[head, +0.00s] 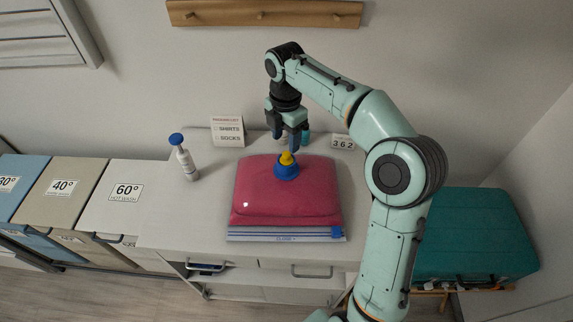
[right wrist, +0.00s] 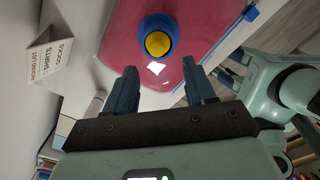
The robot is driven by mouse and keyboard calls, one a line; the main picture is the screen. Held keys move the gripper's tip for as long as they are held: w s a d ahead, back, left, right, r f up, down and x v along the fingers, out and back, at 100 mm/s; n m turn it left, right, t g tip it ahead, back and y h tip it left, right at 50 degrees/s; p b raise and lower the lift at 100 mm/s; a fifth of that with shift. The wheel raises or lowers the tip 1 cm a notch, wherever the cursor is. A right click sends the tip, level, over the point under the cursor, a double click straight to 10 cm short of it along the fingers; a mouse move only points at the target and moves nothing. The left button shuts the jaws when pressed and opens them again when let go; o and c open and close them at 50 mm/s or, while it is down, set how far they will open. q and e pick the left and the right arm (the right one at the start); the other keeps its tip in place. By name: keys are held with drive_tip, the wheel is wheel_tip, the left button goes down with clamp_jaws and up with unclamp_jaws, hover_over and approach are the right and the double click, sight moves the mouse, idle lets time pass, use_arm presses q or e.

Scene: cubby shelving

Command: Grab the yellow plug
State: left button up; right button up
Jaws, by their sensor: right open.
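The yellow plug (head: 286,158) sits in a round blue valve (head: 286,172) on top of a pink bag (head: 260,205) lying on the white counter. In the right wrist view the yellow plug (right wrist: 158,44) is a round cap inside the blue ring (right wrist: 146,31), beyond the fingertips. My right gripper (head: 292,143) points down just above and behind the plug, open and empty. In the right wrist view its two fingers (right wrist: 162,78) are spread apart, with the plug ahead of the gap. My left gripper is not in view.
A white bottle with a blue cap (head: 184,158) stands left on the counter. A packing list card (head: 228,131) and a "362" sign (head: 342,142) stand at the back. A blue slider (head: 337,232) sits on the bag's front seal. A teal suitcase (head: 470,235) is at right.

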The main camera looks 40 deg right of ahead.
sight(286, 154)
drive_tip(key=shift+w+f, duration=0.2)
drive_tip(key=shift+f, duration=0.4)
drive_tip(key=f, duration=0.2)
drive_tip(key=f+b, duration=0.1)
drive_tip(key=f, duration=0.1)
drive_tip(key=shift+d+f, duration=0.2)
drive_tip(key=shift+f, duration=0.05)
clamp_jaws()
